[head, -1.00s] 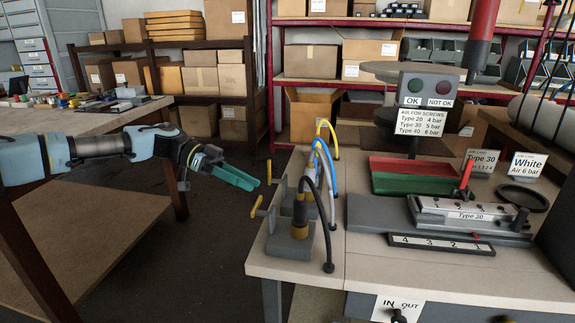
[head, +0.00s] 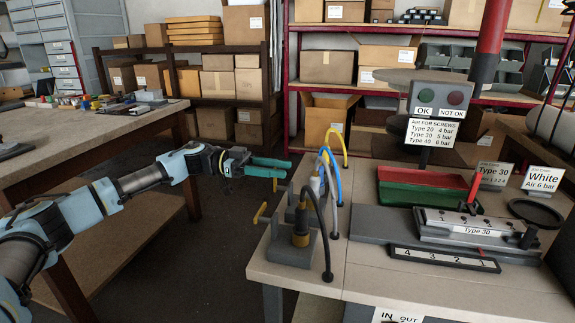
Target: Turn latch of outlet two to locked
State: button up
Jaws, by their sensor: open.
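Air outlets with grey blocks (head: 290,250) stand at the left edge of the right-hand workbench in the head view. Yellow latch handles stick out from their left side: a near one (head: 260,212) and a farther one just under my gripper, mostly covered. No outlet numbers are readable, so I cannot tell which is outlet two. Yellow, blue, grey and black hoses (head: 318,195) rise from the outlets. My gripper (head: 287,168) has teal fingers, pointing right, open and empty. It appears just above the farther handle; contact cannot be told.
The workbench (head: 375,262) also holds a fixture marked Type 30 (head: 475,228), red and green bins (head: 425,190) and an OK / NOT OK light box (head: 440,97). Another table (head: 75,145) stands at left. Open floor lies between the two.

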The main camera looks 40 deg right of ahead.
jog(key=shift+x, duration=1.35)
jog(key=shift+c, duration=0.4)
grip_shut()
